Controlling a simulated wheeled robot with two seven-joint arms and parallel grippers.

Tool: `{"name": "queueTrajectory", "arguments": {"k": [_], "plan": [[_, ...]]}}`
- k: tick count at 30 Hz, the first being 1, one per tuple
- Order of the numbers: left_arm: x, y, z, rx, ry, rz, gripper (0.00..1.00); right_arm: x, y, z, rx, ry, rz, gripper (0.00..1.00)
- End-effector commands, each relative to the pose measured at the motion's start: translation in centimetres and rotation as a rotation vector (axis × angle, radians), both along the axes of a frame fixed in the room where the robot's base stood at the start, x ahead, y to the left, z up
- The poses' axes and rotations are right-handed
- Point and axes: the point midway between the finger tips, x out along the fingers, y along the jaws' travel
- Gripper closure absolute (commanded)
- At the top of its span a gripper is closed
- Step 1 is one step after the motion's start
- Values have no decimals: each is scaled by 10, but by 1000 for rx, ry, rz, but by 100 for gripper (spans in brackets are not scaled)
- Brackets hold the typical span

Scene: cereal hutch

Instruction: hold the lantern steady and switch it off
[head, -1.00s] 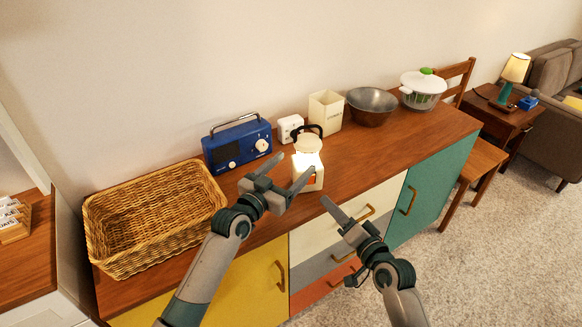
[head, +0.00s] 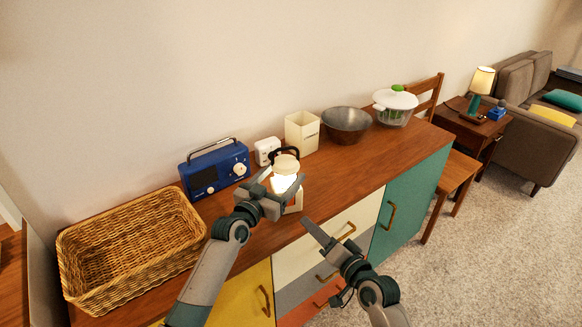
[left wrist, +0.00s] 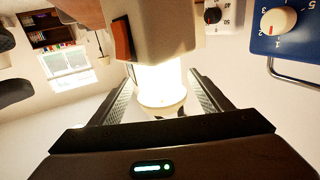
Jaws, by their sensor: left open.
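The lantern (head: 286,165) stands on the wooden sideboard top, with a cream cap, a dark handle and a brightly glowing middle. Its orange-red switch (left wrist: 122,39) shows on the cream base in the left wrist view, which sees the lantern upside down. My left gripper (head: 277,181) is open at the lantern, with a finger on each side of the glowing part. In the left wrist view there seem to be gaps beside the glass; contact is unclear. My right gripper (head: 314,232) is lower and in front of the drawers, apart from the lantern; its finger gap is not visible.
A blue radio (head: 214,172), a white timer (head: 267,151) and a cream canister (head: 302,132) stand behind the lantern. A wicker basket (head: 130,245) is at left. A metal bowl (head: 346,124) and salad spinner (head: 395,106) are at right. The sideboard's front edge is near both arms.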

Motion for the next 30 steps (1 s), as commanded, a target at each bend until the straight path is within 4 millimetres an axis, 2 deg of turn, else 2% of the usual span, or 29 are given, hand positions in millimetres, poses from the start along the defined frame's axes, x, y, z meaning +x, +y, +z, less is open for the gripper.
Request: {"name": "queueTrajectory", "arguments": {"k": [6,12,25,26,30], "plan": [[28,-16,0,1,0,-1,29,0,0,0,0,0,0,69],[42,-25,0,1,1,-1,29,0,0,0,0,0,0,69],[46,-27,0,1,-1,0,29,0,0,0,0,0,0,69],[46,-27,0,1,-1,0,31,0,0,0,0,0,0,69],[46,-27,0,1,0,0,65,0,0,0,0,0,0,69]]}}
